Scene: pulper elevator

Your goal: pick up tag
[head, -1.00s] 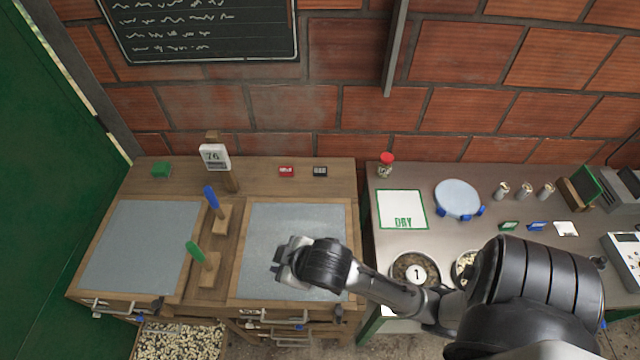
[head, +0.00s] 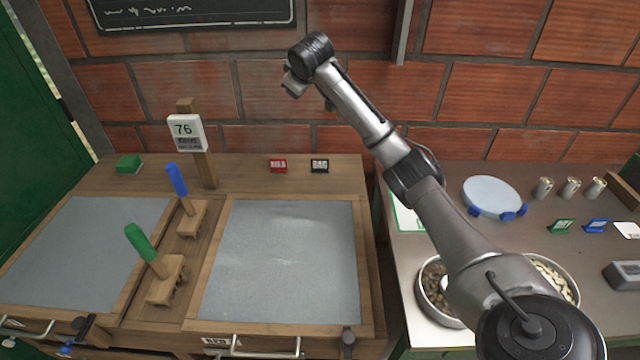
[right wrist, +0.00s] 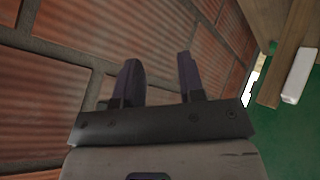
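A red tag (head: 278,166) and a black tag (head: 320,166) with white lettering stand side by side at the back of the wooden bench. On the metal table at right are a green tag (head: 562,226), a blue tag (head: 596,226) and a white card (head: 627,230). Which one is the task's tag is not clear. My right gripper (head: 290,86) is raised in front of the brick wall, above the red and black tags. In the right wrist view its two fingers (right wrist: 157,82) stand apart with nothing between them. My left gripper is out of view.
Blue (head: 176,180) and green (head: 139,242) handles rise between two grey panels. The right grey panel (head: 282,260) is clear.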

